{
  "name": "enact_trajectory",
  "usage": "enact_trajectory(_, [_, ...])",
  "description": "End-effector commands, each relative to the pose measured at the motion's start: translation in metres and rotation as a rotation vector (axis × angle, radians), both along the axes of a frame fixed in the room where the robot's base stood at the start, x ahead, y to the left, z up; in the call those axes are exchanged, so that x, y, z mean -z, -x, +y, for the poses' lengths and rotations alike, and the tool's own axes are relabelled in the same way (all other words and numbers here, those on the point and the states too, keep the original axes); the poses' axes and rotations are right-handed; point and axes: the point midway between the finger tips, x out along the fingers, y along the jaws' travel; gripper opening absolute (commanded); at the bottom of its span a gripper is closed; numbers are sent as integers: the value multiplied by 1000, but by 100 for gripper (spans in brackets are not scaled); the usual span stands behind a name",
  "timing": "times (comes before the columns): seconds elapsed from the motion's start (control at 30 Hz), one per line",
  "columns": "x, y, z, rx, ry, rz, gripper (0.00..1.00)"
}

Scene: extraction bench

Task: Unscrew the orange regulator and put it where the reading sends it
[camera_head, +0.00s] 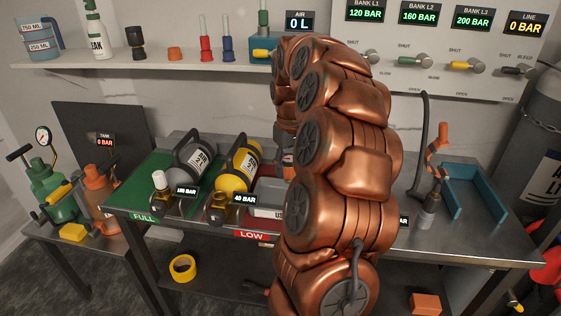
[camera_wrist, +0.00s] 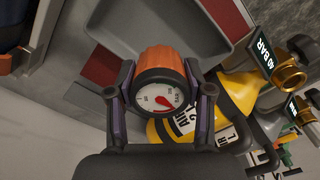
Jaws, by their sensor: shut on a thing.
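The orange regulator (camera_wrist: 160,62) sits between the fingers of my gripper (camera_wrist: 159,78) in the wrist view, with its white dial (camera_wrist: 158,98) facing the camera. The dial has a red needle; its reading is too small to tell. My gripper is shut on it. The regulator's far end is hidden, so I cannot tell whether it touches anything below. In the head view my copper arm hides most of the gripper; a bit of orange (camera_head: 288,158) shows beside it. The yellow cylinder (camera_head: 236,172) lies left of it, with a 40 BAR display (camera_head: 244,199).
The bench has a green FULL zone (camera_head: 145,203) and a red LOW zone (camera_head: 250,235). A grey tray (camera_wrist: 180,32) lies beyond the regulator in the wrist view. A blue holder (camera_head: 470,200) stands right. The LINE display (camera_head: 526,23) reads 0 BAR.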

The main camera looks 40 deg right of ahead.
Motion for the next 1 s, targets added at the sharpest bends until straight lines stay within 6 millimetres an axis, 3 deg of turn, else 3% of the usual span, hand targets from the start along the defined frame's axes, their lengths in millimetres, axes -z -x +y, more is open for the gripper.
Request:
enact_trajectory(0.27, [15, -4, 4, -10, 1, -2, 3])
enact_trajectory(0.8, [65, -2, 3, -6, 0, 0, 3])
enact_trajectory(1.0, [70, -2, 3, -6, 0, 0, 3])
